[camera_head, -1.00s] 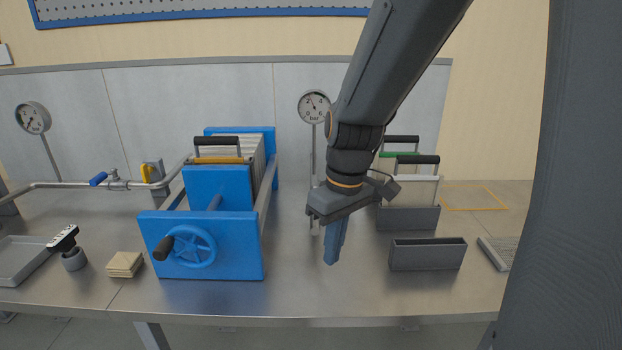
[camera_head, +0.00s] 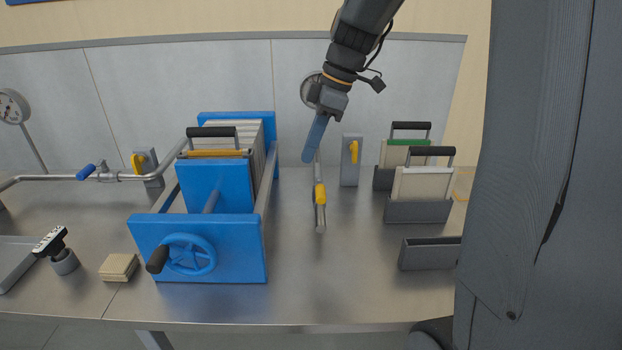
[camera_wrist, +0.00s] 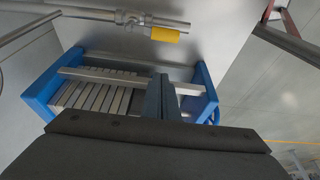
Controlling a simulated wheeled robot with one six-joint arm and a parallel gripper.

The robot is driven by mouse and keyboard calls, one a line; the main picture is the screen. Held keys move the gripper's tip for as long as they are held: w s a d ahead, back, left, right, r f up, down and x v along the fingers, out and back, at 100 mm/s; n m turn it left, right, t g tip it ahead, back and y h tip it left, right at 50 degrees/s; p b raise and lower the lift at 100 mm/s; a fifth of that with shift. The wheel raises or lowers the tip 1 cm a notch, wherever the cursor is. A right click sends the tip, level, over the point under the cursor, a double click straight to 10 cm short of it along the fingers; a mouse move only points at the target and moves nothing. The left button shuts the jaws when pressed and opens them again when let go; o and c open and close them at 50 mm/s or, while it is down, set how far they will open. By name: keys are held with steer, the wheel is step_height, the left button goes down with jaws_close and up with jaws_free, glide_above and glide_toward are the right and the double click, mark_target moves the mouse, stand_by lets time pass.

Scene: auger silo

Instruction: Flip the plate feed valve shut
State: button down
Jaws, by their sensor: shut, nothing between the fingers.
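A pipe with a yellow-handled valve (camera_head: 320,194) runs to the right of the blue plate press (camera_head: 240,247). Its yellow handle also shows in the wrist view (camera_wrist: 165,35), lying along the pipe. At the left, another pipe carries a valve with a blue handle (camera_head: 87,172). I see no label that tells which one is the plate feed valve. My gripper (camera_head: 309,158) is shut and empty, pointing down above and behind the yellow-handled valve, apart from it. In the wrist view its closed fingers (camera_wrist: 161,92) stand in front of the press.
Grey posts with yellow levers stand at the left (camera_head: 149,167) and behind the right pipe (camera_head: 350,164). Plate holders (camera_head: 417,210) and an empty grey holder (camera_head: 431,254) stand at the right. A gauge (camera_head: 309,90) is partly behind my arm. Bench front centre is clear.

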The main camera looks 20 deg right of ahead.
mark_target(320, 190)
step_height(320, 190, down, 9)
steer(key=p, duration=0.3)
steer(key=shift+s+d+f+p, duration=0.15)
steer(key=shift+d+f+p, duration=0.05)
steer(key=shift+d+p, duration=0.1)
stand_by(0.6)
